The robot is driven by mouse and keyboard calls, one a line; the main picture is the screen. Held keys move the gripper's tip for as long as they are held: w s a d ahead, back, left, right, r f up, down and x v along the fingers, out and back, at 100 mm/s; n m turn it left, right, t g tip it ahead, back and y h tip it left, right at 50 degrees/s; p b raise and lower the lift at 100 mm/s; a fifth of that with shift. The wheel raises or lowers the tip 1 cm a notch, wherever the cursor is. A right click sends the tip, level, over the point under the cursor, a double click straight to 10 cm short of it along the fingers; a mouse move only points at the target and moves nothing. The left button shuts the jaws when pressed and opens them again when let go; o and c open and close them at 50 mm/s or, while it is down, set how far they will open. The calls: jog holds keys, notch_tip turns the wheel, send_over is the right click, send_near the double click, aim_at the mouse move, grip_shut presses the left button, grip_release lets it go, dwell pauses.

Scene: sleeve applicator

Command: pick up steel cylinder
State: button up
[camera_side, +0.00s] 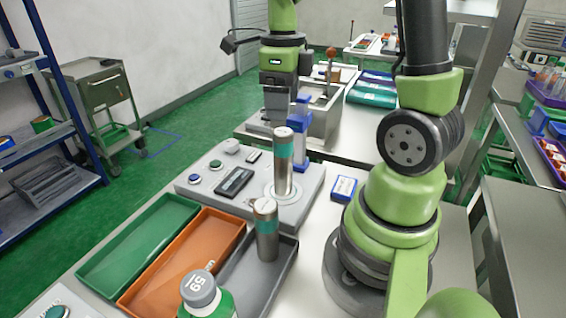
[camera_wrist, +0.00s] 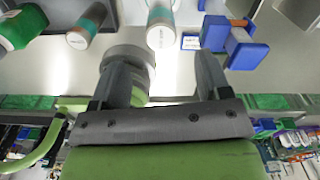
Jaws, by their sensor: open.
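One steel cylinder with a teal band (camera_side: 283,165) stands upright on the round seat of the grey applicator (camera_side: 210,190). A second, similar steel cylinder (camera_side: 266,232) stands in the dark grey tray (camera_side: 285,262). In the wrist view both cylinders show near the top edge, one left of my fingers (camera_wrist: 88,24) and one between their lines (camera_wrist: 160,26). My gripper (camera_wrist: 166,62) is open, with nothing between its fingers. In the side view it hangs pointing down, behind and above the applicator cylinder; the exact gap is hard to tell.
Green (camera_side: 140,240) and orange (camera_side: 180,262) trays lie left of the grey one. A capped bottle (camera_side: 199,289) stands in front. A blue upright part (camera_side: 301,140) rises close behind the applicator cylinder. A small blue-and-white box (camera_side: 344,188) lies right of the applicator.

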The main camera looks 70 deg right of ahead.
aim_at(283, 131)
notch_tip(283, 131, down, 9)
jog(key=shift+d+f, duration=0.1)
dwell(0.4)
grip_shut()
